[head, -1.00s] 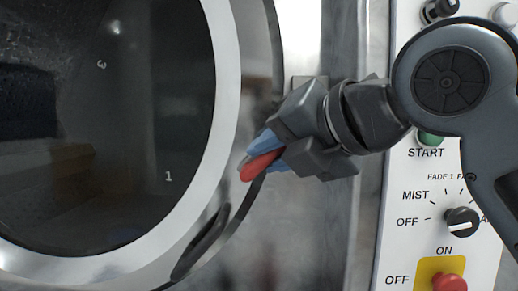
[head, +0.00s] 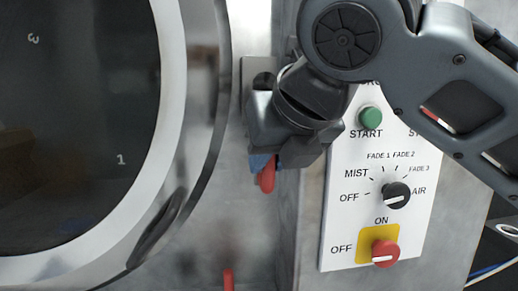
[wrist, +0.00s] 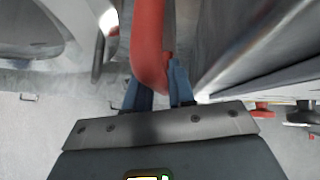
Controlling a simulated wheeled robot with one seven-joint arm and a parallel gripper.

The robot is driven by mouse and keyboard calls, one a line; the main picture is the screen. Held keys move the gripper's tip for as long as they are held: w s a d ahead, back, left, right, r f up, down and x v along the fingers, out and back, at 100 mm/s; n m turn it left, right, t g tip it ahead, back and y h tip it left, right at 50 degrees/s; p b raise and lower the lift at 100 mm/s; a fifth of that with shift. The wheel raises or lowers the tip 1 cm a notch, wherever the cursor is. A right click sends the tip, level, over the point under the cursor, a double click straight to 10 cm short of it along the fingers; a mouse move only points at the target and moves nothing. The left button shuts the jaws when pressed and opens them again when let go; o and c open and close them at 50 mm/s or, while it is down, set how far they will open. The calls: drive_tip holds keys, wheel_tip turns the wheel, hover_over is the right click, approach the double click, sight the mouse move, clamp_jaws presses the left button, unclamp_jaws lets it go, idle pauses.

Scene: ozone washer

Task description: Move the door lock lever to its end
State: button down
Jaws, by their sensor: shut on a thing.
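The door lock lever is red, and its rounded tip (head: 267,178) shows in the head view below my gripper, pointing down. It stands right of the round door's rim. My gripper (head: 263,163) is shut on it, with the blue fingers around the red piece. In the wrist view the red lever (wrist: 148,45) runs down from the top edge and its bent end lies between the blue fingers of my gripper (wrist: 160,90). The lever's pivot is hidden behind my gripper.
The round glass door (head: 172,110) fills the left, with a dark handle (head: 158,228) low on its rim. A control panel (head: 345,225) with a green START button (head: 370,118), a dial (head: 396,196) and a red switch (head: 385,252) is close on the right. Another red piece (head: 228,279) shows at the bottom.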

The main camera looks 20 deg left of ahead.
drive_tip(key=shift+w+d, duration=0.15)
drive_tip(key=shift+d, duration=0.05)
idle(0.4)
drive_tip(key=c, duration=1.1)
unclamp_jaws()
drive_tip(key=shift+v, duration=3.9)
drive_tip(key=shift+a, duration=0.1)
